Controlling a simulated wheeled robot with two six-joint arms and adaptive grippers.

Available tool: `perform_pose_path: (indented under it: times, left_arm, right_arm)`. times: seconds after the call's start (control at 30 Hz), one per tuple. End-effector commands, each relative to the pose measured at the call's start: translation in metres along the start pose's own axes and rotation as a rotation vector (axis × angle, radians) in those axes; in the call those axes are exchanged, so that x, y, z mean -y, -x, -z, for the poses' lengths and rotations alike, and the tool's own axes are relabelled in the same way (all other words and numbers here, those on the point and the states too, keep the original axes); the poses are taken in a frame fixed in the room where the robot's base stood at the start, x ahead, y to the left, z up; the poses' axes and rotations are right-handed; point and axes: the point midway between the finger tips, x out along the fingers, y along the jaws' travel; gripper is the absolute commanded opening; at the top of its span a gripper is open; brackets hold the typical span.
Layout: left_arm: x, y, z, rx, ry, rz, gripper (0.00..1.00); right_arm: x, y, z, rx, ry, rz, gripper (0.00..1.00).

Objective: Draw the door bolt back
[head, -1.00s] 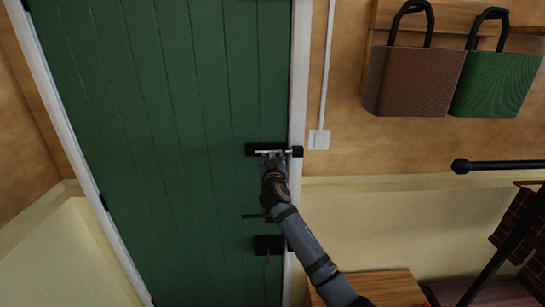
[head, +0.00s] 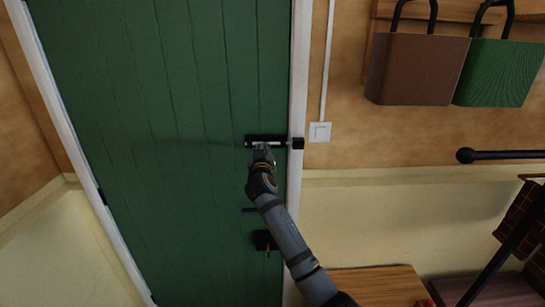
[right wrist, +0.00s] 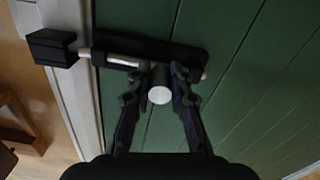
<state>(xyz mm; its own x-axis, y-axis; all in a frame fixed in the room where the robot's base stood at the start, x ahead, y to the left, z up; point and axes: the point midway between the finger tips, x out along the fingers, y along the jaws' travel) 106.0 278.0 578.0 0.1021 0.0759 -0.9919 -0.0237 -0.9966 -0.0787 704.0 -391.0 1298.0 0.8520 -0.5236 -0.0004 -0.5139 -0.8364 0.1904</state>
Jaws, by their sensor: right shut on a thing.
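The door bolt is a black plate (head: 251,141) with a pale metal rod (right wrist: 122,61), mounted on the green door (head: 170,130) near its right edge. The black keeper block (head: 298,143) sits on the white frame, and it also shows in the right wrist view (right wrist: 50,48). The rod's end shows close to the keeper; I cannot tell whether it is still inside. My right gripper (head: 263,151) is at the bolt. In the right wrist view its fingers (right wrist: 160,90) are shut on the round bolt knob (right wrist: 160,96). My left gripper is not in view.
A light switch (head: 319,132), brown bag (head: 415,70) and green bag (head: 500,73) are on the right wall. A wooden bench (head: 375,285) stands below.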

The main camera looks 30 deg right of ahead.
Motion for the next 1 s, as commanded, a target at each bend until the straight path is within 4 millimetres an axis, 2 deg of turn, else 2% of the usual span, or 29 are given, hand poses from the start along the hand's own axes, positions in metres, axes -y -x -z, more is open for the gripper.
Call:
perform_pose_path:
  times: [0.03, 0.07, 0.4, 0.43, 0.6, 0.87, 1.0]
  left_arm:
    - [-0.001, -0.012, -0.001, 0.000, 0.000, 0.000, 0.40]
    - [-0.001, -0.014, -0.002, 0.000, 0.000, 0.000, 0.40]
    - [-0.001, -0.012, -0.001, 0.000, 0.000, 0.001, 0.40]
    - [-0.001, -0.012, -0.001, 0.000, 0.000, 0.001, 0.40]
    - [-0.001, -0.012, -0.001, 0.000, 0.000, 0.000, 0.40]
    - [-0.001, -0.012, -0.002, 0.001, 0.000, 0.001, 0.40]
    - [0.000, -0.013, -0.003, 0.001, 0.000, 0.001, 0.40]
  right_arm:
    - [0.009, 0.000, -0.004, -0.002, -0.004, 0.002, 0.00]
    - [0.012, 0.000, -0.003, -0.002, -0.003, 0.002, 0.00]
    - [0.017, 0.000, 0.003, 0.000, 0.000, 0.003, 0.00]
    - [0.017, 0.000, 0.003, 0.000, 0.000, 0.003, 0.22]
    - [0.017, 0.000, 0.003, 0.000, 0.001, 0.002, 0.43]
    - [0.016, 0.001, 0.003, 0.000, 0.002, 0.001, 0.43]
    - [0.017, 0.014, 0.003, 0.000, 0.001, 0.003, 0.43]
